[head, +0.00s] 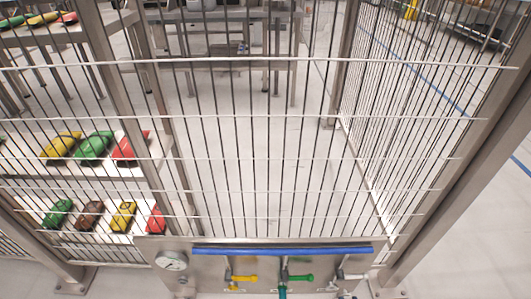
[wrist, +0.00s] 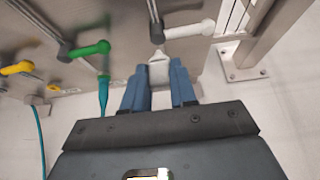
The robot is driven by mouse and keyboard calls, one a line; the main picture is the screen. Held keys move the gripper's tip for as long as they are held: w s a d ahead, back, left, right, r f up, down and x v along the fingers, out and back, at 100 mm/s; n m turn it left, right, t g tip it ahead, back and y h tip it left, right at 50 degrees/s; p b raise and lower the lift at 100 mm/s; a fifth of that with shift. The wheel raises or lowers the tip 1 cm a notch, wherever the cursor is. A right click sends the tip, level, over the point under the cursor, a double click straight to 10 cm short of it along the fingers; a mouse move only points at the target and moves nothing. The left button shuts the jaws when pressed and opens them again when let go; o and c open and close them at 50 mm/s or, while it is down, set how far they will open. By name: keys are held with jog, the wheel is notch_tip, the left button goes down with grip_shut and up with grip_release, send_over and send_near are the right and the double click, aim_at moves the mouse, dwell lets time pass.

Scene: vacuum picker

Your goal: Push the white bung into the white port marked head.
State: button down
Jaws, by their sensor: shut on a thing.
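In the wrist view my gripper (wrist: 160,88) is shut on the white bung (wrist: 158,72), which sits between its blue fingers with its far end pointing at the panel. Just beyond the bung is the white-handled valve (wrist: 190,31), with a grey stem. The white port itself cannot be made out, and no marking is legible, so I cannot tell whether the bung touches it. In the head view the white valve (head: 352,275) is at the right of the steel panel (head: 210,263). My gripper is not clear there.
A green valve (wrist: 90,49) with a teal hose (wrist: 103,95) is left of my gripper. A yellow valve (wrist: 18,68) and another hose (wrist: 39,135) are farther left. A wire cage (head: 260,150) rises behind the panel. A steel post foot (wrist: 243,62) stands right.

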notch_tip(320, 180, down, 13)
jog(key=s+b, duration=0.2)
jog(key=b, duration=0.6)
jog(key=w, duration=0.6)
jog(key=shift+f, duration=0.3)
jog(key=shift+w, duration=0.1)
jog(key=c, duration=1.5)
grip_release()
grip_shut()
jog(key=shift+w, duration=1.2)
